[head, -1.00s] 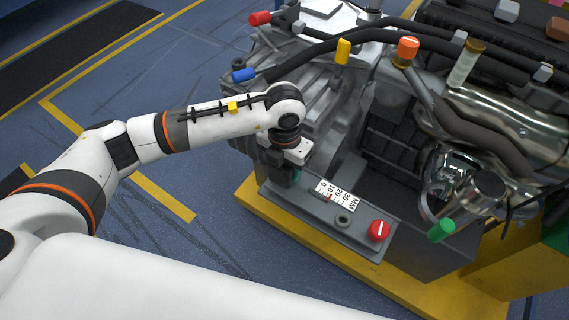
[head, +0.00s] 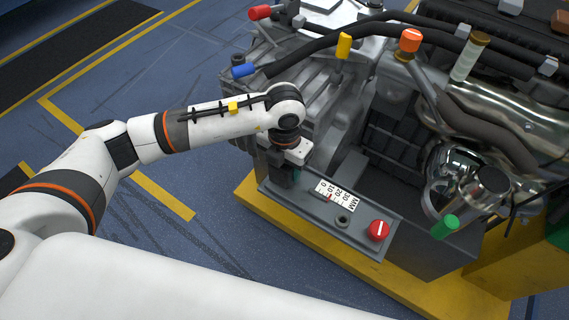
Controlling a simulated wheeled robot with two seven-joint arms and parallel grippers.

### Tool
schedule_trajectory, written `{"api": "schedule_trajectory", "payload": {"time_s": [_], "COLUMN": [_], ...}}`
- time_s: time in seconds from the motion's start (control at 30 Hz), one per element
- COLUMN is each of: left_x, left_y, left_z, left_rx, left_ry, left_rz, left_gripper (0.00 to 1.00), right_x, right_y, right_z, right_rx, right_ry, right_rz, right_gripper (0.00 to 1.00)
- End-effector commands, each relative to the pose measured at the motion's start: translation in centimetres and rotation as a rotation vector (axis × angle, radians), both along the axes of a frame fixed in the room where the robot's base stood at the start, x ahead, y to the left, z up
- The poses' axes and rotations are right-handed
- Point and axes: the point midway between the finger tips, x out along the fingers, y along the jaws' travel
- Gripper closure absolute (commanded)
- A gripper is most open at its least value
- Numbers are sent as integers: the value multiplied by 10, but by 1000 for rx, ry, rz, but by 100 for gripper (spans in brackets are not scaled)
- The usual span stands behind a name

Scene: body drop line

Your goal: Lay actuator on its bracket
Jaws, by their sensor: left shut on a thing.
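My left gripper (head: 283,172) points down at the left end of a grey panel (head: 300,203). It is shut on a small part, mostly hidden by the fingers; a bit of teal shows beside them. I cannot tell whether this part is joined to the panel. The panel bears a white millimetre scale (head: 335,194) with a red mark, a dark round fitting (head: 343,221) and a red knob (head: 378,230). I cannot make out for sure an actuator or its bracket. My right gripper is not in view.
A large engine (head: 385,130) stands behind the panel, with black hoses and red, blue, yellow, orange and green (head: 445,228) caps. A yellow base (head: 400,285) runs along its front. The blue floor (head: 200,70) at left is clear.

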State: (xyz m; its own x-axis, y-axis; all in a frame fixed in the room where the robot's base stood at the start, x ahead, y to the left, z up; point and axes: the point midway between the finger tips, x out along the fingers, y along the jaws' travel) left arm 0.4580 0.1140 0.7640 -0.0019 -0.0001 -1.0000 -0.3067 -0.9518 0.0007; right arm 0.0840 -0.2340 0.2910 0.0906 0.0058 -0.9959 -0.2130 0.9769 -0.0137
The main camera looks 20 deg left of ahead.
Motion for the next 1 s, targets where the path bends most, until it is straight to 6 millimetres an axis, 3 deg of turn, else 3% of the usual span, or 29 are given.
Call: {"api": "schedule_trajectory", "payload": {"time_s": [0.4, 0.43, 0.57, 1.0], "left_x": [0, 0, 0, 0], "left_y": [0, 0, 0, 0], "left_z": [-10, -9, -10, -5], "left_rx": [-3, -3, -2, 1], "left_ry": [-1, -1, -2, 0], "left_rz": [0, 0, 0, 0], "left_gripper": [92, 42, 21, 20], "right_x": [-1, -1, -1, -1], "right_y": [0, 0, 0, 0], "right_z": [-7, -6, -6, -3], "right_rx": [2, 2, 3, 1], "right_ry": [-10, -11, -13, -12], "right_rz": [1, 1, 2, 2], "right_gripper": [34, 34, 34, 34]}}
